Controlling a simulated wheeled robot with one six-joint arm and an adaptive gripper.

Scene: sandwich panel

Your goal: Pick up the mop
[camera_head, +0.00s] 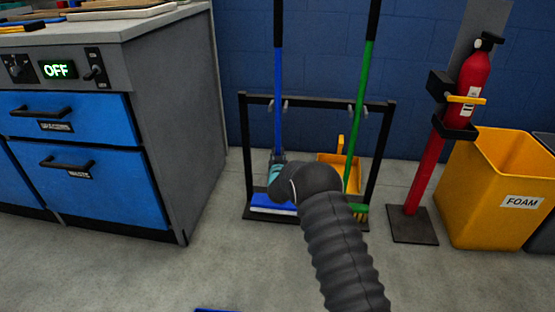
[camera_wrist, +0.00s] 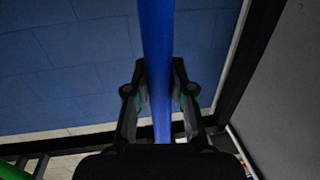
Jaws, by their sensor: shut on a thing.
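The mop (camera_head: 278,102) has a blue pole with a black grip and a flat blue-and-white head near the floor. It stands upright at the left side of a black rack (camera_head: 320,101). In the wrist view its blue pole (camera_wrist: 156,45) runs down between the two fingers of my gripper (camera_wrist: 158,82), which is shut on it. In the head view my dark arm covers part of the mop's lower end, and the fingers are mostly hidden there.
A green broom (camera_head: 359,115) and a yellow dustpan (camera_head: 336,160) are on the rack's right side. A cabinet (camera_head: 180,115) stands left. A red extinguisher (camera_head: 470,88) on a stand and a yellow FOAM bin (camera_head: 485,190) stand right. A blue wall is behind.

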